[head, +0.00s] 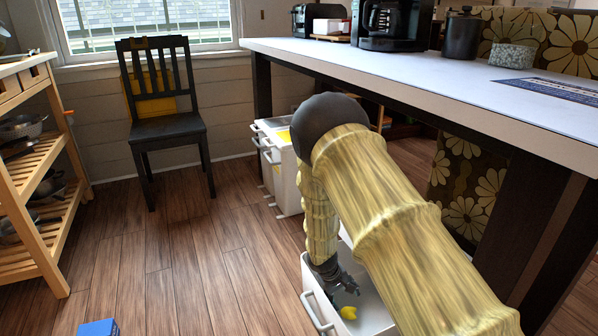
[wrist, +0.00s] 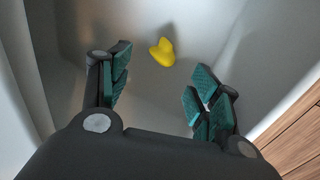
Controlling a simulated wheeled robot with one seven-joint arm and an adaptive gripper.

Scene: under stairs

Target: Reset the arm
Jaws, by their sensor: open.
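My gripper (head: 338,284) points down into an open white drawer in the head view. In the wrist view my gripper (wrist: 160,92) is open, its teal-padded fingers apart with nothing between them. A small yellow object (wrist: 162,52) lies on the drawer floor (wrist: 135,25), beyond the fingertips and apart from them. The yellow object also shows in the head view (head: 348,313), just beside the gripper. My arm covers part of the drawer in the head view.
The drawer's front with its handle (head: 317,312) stands close by the gripper. A white countertop (head: 440,85) runs above and right of my arm. A white cabinet (head: 285,180) stands behind. A black chair (head: 165,125), a wooden shelf cart (head: 50,180) and a blue box (head: 98,328) are left; floor between is clear.

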